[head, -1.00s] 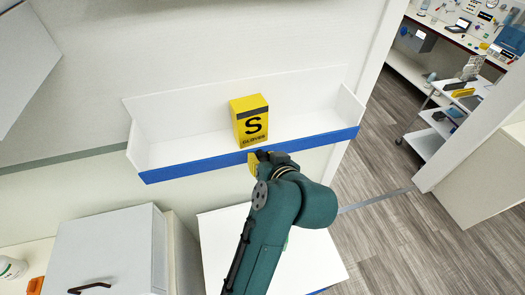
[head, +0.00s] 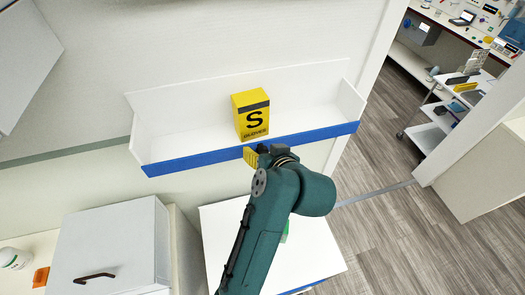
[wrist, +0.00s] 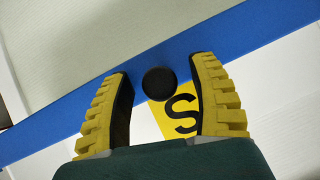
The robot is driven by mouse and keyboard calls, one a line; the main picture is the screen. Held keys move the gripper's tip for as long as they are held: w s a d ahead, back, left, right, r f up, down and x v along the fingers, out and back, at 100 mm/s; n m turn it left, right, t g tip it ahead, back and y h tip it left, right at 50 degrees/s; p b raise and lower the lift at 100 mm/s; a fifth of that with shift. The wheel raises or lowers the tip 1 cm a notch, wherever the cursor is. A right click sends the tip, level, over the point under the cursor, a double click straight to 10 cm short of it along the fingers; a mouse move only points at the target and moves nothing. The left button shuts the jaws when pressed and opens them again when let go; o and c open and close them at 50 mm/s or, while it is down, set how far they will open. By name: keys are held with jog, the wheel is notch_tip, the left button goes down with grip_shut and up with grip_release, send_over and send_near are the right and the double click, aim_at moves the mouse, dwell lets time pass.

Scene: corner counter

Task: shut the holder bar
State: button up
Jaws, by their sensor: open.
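The holder bar (head: 200,161) is a long blue strip along the front edge of a white wall holder (head: 185,137). In the wrist view the bar (wrist: 55,118) runs diagonally, with a round black knob (wrist: 160,82) in front of it. My gripper (head: 254,156) is at the bar's front, near its middle. In the wrist view my gripper (wrist: 163,72) is open, one yellow finger on each side of the knob. I cannot tell whether the fingers touch it. A yellow glove box (head: 252,115) marked S stands in the holder behind the bar.
Below the holder are a white surface (head: 225,232) and a grey cabinet (head: 115,245) with a dark handle. A door opening to the right shows wood floor (head: 400,230) and a cart (head: 440,125). A wall panel (head: 25,65) is at upper left.

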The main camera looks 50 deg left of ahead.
jog(key=v, duration=1.2)
jog(key=w+d+r+m+t+h+p, duration=0.3)
jog(key=w+d+r+m+t+p, duration=0.35)
jog(key=d+r, duration=0.5)
jog(key=s+d+r+m+t+h, duration=0.2)
jog(key=s+d+r+t+h, duration=0.1)
jog(key=d+r+t, duration=0.3)
jog(key=s+d+r+m+t+h, duration=0.3)
jog(key=s+d+r+t+h, duration=0.1)
jog(key=d+r, duration=0.5)
jog(key=shift+s+d+r+t+h+b, duration=0.2)
jog(key=shift+d+r+t+h+b, duration=0.2)
jog(key=shift+r+t+h, duration=0.45)
jog(key=shift+f, duration=0.1)
